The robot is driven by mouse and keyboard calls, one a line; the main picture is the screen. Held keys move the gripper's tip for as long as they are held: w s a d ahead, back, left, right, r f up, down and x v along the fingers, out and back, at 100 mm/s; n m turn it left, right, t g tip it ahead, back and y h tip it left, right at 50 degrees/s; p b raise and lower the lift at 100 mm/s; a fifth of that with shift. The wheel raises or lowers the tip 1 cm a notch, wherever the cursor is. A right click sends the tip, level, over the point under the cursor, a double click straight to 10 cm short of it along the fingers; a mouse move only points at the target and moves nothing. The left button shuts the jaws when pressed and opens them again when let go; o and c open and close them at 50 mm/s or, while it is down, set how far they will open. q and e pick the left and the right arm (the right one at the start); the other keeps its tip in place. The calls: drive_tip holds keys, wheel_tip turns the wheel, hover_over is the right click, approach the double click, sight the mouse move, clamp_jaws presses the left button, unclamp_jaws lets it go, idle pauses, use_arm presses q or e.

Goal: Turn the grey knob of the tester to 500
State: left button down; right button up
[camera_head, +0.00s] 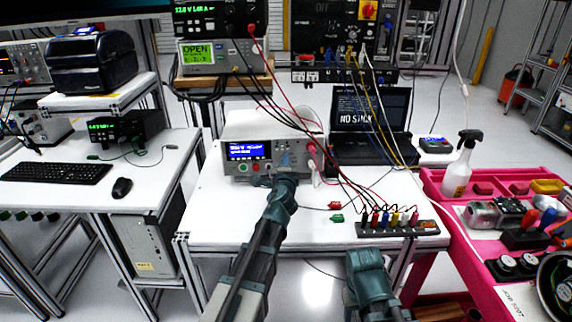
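The tester (240,168) is a light grey bench instrument with a lit blue display (250,150), standing at the back of the white table. My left arm reaches up from the bottom, and its gripper (275,180) is at the lower front of the tester, right of the display. The fingers are small and dark against the panel, so I cannot tell whether they touch or grasp anything. A small grey knob-like part (285,160) shows just above the gripper; its setting is unreadable. My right gripper (368,262) is low at the table's front edge, away from the tester, its fingers not clearly seen.
Red and black leads hang from the upper instruments (205,55) across the tester's right side. A laptop (370,115) stands right of it. A terminal strip (397,229) with coloured plugs lies at the front right. The table's front left is clear. A pink cart (450,215) stands right.

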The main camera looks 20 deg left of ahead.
idle(0.3)
use_arm(q)
drive_tip(key=c, duration=0.5)
unclamp_jaws()
drive_tip(key=shift+s, duration=0.1)
